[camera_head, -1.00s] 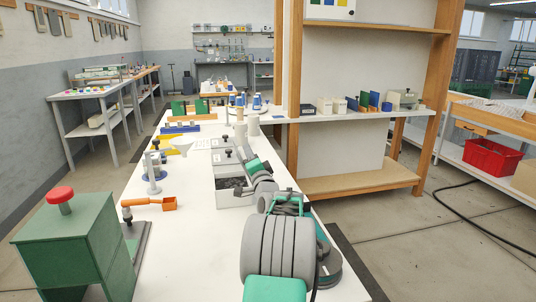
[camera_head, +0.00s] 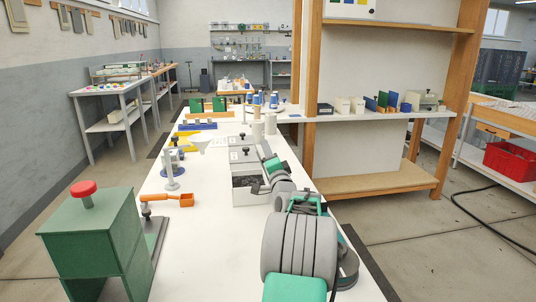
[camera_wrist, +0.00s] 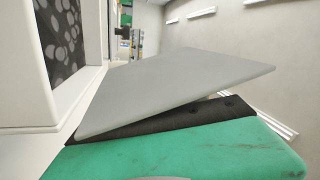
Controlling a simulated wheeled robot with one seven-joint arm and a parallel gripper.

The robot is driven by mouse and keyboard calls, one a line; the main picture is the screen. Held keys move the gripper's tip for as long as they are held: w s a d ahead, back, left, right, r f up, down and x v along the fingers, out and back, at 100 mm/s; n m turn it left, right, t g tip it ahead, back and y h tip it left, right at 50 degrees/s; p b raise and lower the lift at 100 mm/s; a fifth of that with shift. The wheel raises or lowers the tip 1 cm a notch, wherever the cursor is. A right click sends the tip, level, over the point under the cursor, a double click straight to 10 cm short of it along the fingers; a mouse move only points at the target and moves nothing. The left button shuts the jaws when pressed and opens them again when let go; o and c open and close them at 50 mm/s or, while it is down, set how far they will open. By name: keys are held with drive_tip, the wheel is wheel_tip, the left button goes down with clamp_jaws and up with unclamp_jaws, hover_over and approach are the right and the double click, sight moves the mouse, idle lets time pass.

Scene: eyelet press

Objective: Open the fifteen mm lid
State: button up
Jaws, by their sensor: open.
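A white box (camera_head: 252,198) stands on the bench left of my arm. Its near compartment is uncovered and holds many small dark pieces, which look like rings in the wrist view. Grey lids (camera_head: 243,157) with dark knobs cover the farther part of the box; their labels are too small to read, so I cannot tell which is the fifteen mm lid. My gripper (camera_head: 264,180) is open at the box's right side, near the uncovered compartment. In the wrist view the box wall (camera_wrist: 38,105) is at the left. I cannot see anything held.
A green press-like block with a red knob (camera_head: 83,188) stands at the near left. A wooden shelf stands right.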

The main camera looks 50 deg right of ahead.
drive_tip(key=s+a+r+p, duration=0.1)
drive_tip(key=s+a+r, duration=0.9)
drive_tip(key=r, duration=0.3)
drive_tip(key=shift+c, duration=0.2)
